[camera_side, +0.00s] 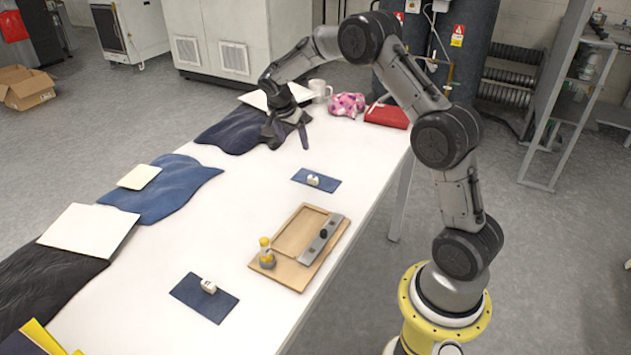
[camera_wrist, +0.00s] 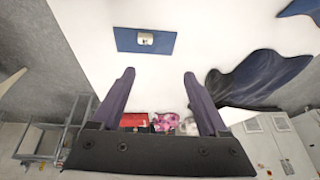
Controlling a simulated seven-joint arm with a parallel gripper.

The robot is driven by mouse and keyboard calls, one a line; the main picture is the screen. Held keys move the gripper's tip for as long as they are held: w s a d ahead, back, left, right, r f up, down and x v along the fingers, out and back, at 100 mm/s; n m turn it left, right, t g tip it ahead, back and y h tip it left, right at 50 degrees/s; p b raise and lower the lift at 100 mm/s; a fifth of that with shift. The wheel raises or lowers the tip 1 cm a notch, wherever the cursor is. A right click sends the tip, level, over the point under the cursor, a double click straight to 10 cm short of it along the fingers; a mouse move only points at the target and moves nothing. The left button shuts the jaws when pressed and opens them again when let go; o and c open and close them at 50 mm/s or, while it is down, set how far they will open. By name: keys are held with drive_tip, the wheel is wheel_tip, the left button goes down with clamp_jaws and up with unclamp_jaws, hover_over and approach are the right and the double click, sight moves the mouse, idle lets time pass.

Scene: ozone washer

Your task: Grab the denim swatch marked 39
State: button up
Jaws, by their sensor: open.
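Two small blue denim swatches lie flat on the white table, each with a small whitish block on it. The farther swatch (camera_side: 328,185) is at mid-table; the nearer, darker swatch (camera_side: 216,309) is at the front. The marks on the blocks are too small to read, so I cannot tell which is 39. In the wrist view, one swatch (camera_wrist: 125,42) lies above and beyond the fingertips, with its block (camera_wrist: 145,39) on top. My gripper (camera_side: 288,136) is open and empty above the far part of the table, apart from both swatches; its spread fingers show in the wrist view (camera_wrist: 160,74).
A wooden tray (camera_side: 283,272) with a metal bar (camera_side: 320,240) and a small yellow-topped bottle (camera_side: 266,252) lies between the swatches. Draped dark and blue denim cloths (camera_side: 175,190) line the left side. A mug, pink bundle (camera_side: 346,104) and red pouch (camera_side: 387,115) stand at the far end.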

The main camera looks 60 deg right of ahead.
sight(312, 178)
drive_tip(key=shift+g, duration=0.4)
drive_tip(key=x, duration=0.6)
drive_tip(key=s+x, duration=0.1)
drive_tip(key=x, duration=0.4)
drive_tip(key=s+x, duration=0.1)
drive_tip(key=x, duration=0.5)
drive_tip(key=shift+s+a+f, duration=0.15)
drive_tip(key=shift+a+f, duration=0.1)
drive_tip(key=shift+f, duration=0.2)
clamp_jaws()
